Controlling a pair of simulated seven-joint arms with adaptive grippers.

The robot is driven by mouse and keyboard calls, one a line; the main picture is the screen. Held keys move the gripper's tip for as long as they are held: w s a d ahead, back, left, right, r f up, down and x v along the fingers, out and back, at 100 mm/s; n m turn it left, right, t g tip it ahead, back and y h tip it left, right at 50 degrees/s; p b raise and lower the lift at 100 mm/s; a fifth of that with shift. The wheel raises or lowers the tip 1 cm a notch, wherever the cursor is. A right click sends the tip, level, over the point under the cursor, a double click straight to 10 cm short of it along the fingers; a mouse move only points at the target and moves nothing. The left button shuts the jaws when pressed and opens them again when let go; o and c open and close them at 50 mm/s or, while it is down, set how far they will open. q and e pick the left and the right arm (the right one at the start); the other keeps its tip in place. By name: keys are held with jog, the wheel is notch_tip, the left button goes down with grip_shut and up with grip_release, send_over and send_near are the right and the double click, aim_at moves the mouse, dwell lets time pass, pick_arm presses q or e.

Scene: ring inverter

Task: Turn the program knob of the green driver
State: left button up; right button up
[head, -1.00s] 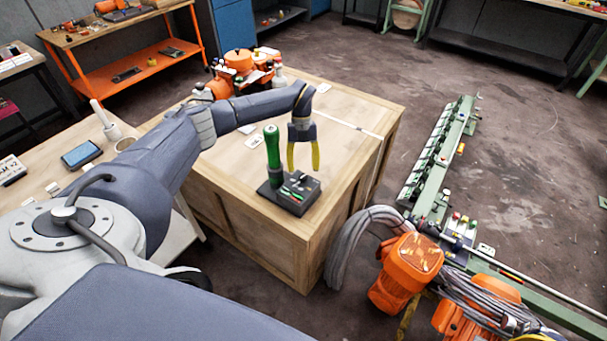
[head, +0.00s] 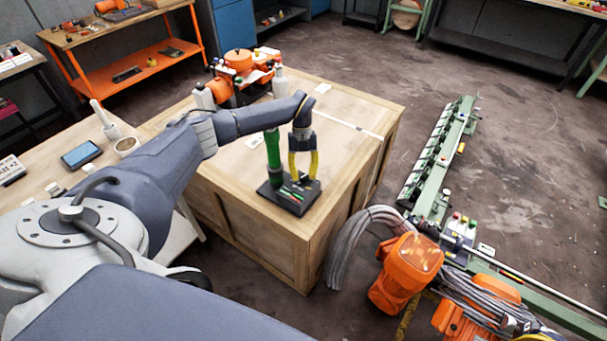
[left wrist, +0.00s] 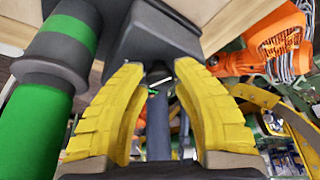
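The green driver (head: 272,150) stands upright on a black base (head: 285,203) near the front corner of the wooden crate top. In the left wrist view its green body (left wrist: 35,125) with a dark collar is at the left. My left gripper (head: 303,178) has yellow fingers pointing down over the right part of the base, beside the driver. In the left wrist view the two fingers (left wrist: 158,72) are apart, with a dark upright shape between them; I cannot tell whether they touch it. I cannot make out the program knob clearly. My right gripper is not in view.
The wooden crate (head: 340,165) has clear top to the right of the base. Orange equipment (head: 240,75) and bottles stand at its back left. A green rail machine (head: 440,150) and orange motors (head: 410,265) are on the right. A side table (head: 85,185) is at left.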

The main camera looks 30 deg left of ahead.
pick_arm(q)
grip_shut()
jog(key=shift+s+d+f, duration=0.15)
jog(key=shift+s, duration=0.05)
dwell(0.6)
jog(key=shift+m, duration=0.4)
jog(key=shift+d+m+g+y, duration=0.15)
jog(key=shift+m+y, duration=0.3)
jog(key=shift+m, duration=0.65)
jog(key=shift+a+m+g+y, duration=0.1)
jog(key=shift+m+g+y, duration=0.25)
jog(key=shift+m, duration=0.75)
jog(key=shift+m+y, duration=0.6)
jog(key=shift+m, duration=0.6)
